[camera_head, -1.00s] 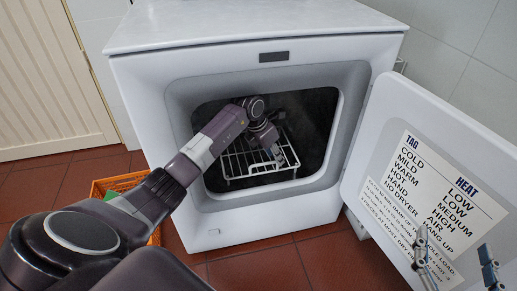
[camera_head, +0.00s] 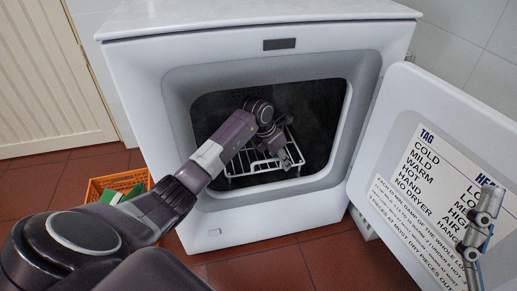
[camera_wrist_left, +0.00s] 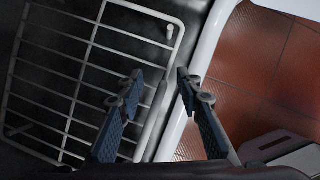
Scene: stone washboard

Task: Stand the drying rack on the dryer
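The white wire drying rack (camera_head: 246,165) lies inside the open drum of the white dryer (camera_head: 400,38), whose flat top is bare. My left gripper (camera_head: 285,158) reaches through the opening to the rack's right side. In the left wrist view, its blue-grey fingers (camera_wrist_left: 159,75) are apart, with the rack's outer rail (camera_wrist_left: 152,128) running between them in the picture. I cannot tell whether they touch it. My right gripper (camera_head: 480,235) is partly in view at the lower right, before the open door; its opening cannot be judged.
The dryer door (camera_head: 420,105), with a printed label, stands wide open on the right. An orange basket (camera_head: 120,181) with something green in it sits on the red tile floor to the left of the dryer. The drum opening's rim (camera_head: 180,110) surrounds my left arm.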

